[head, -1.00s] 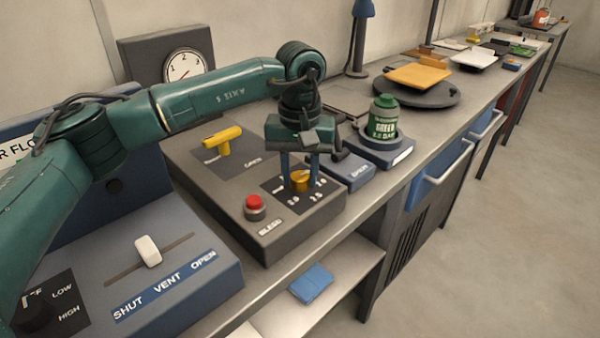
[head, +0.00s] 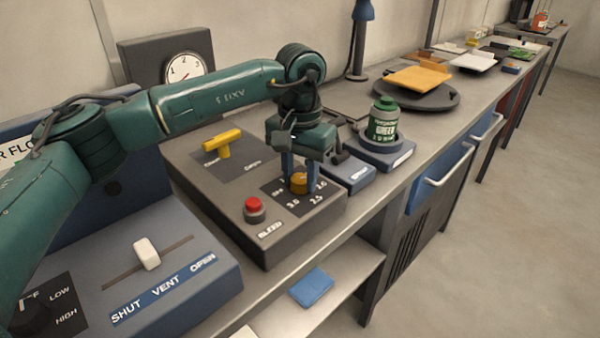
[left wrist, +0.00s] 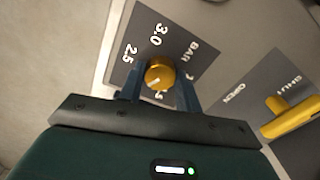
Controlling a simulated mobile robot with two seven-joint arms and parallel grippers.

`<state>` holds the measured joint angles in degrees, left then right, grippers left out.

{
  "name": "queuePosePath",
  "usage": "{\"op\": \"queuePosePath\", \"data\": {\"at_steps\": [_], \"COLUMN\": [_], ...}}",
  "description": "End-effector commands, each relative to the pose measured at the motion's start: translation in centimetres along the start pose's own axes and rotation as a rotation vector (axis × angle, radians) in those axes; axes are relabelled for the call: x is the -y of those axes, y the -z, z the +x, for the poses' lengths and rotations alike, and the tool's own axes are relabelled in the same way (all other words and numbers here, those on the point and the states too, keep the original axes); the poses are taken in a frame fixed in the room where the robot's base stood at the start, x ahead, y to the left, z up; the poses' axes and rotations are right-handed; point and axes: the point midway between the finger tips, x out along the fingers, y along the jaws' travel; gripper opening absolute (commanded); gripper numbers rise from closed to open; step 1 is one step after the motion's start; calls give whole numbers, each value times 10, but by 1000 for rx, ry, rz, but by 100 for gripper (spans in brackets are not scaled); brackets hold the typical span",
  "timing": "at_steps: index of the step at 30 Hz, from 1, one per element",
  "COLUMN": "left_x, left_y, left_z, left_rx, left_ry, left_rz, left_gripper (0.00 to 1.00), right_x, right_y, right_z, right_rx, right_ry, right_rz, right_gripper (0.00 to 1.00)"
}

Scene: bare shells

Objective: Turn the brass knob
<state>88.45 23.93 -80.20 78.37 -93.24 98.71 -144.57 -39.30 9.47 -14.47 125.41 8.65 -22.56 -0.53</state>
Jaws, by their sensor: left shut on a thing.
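The brass knob (head: 299,181) sits on a dark dial plate (head: 275,190) with printed numbers, on the grey panel box. My left gripper (head: 299,187) reaches down from above and is shut on the knob, one blue finger on each side. In the left wrist view the round knob (left wrist: 160,73) shows between the fingers (left wrist: 160,88). It has a short pale mark, and the labels 3.0, 2.5 and BAR are readable around it. The lower labels are partly hidden by the gripper. My right gripper is not in view.
A red button (head: 254,207) stands left of the knob, and a yellow T-handle (head: 222,142) behind it. A round gauge (head: 185,68) stands at the back. A green tin (head: 383,122) on a blue-grey base is to the right. A white slider (head: 146,253) is at front left.

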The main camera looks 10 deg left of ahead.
Motion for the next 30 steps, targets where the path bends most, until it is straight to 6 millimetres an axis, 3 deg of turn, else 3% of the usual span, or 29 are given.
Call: {"op": "queuePosePath", "data": {"at_steps": [7,8,15,24,30], "left_x": [0,0,0,0,0], "left_y": [0,0,0,0,1], "left_z": [-1,-1,-1,-3,-32], "left_rx": [-3,-3,-2,-2,-5], "left_ry": [0,0,0,0,0], "left_rz": [-2,-2,-2,-2,-2], "left_gripper": [11,35,55,55,55], "right_x": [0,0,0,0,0], "right_y": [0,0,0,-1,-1], "right_z": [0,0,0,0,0], "right_rx": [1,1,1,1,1], "right_ry": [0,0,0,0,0], "right_rz": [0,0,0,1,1], "right_gripper": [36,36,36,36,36]}}
